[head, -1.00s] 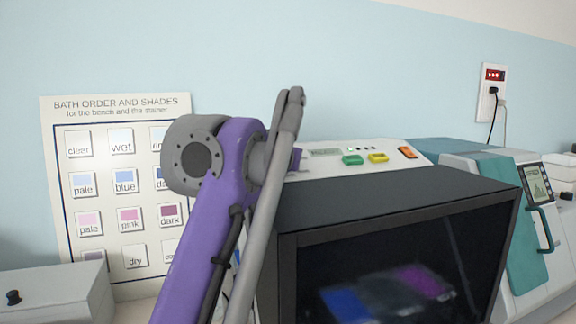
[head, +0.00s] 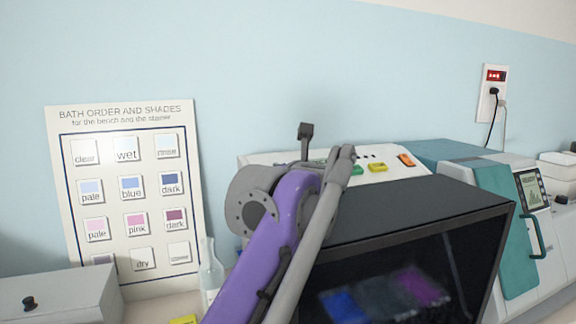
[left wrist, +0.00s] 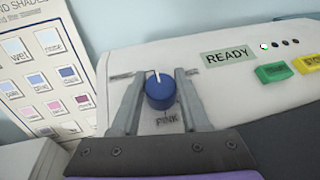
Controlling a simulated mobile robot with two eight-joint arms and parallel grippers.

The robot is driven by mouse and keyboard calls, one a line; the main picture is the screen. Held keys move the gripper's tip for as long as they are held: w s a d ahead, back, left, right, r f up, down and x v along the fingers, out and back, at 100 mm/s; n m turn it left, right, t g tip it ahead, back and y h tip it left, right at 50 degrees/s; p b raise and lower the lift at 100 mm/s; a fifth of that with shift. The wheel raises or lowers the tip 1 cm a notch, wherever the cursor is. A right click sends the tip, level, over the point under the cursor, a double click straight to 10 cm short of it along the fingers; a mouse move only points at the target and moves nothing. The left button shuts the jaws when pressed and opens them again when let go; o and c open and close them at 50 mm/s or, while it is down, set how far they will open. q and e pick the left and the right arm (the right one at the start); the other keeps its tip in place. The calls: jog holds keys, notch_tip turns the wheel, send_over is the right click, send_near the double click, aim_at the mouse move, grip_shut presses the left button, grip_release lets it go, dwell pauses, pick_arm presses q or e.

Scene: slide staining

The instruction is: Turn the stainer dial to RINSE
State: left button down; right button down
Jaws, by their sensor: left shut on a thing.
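The stainer (head: 430,210) has a dark front window and a white sloped top panel; the panel also shows in the left wrist view (left wrist: 228,105). On it is a round blue dial (left wrist: 160,92) with a white mark pointing up, away from the gripper base. A label below the dial reads PINK; small labels to its left and right are too blurred to read. My left gripper (left wrist: 160,78) is shut on the dial, one finger at each side. In the head view my purple left arm hides the dial. My right gripper is not in view.
The panel has a READY display (left wrist: 229,56), a green button (left wrist: 272,72) and a yellow button (left wrist: 307,64). A shade chart (head: 130,260) leans on the wall at left. A grey box (head: 60,295) and clear bottle (head: 210,275) stand nearby. A teal machine (head: 495,200) stands at right.

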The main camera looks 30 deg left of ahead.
pick_arm(q)
jog(key=shift+f, duration=0.15)
jog(key=shift+c, duration=2.1)
grip_release()
jog(key=v, duration=1.1)
jog(key=shift+a, duration=0.1)
jog(key=shift+w, duration=0.1)
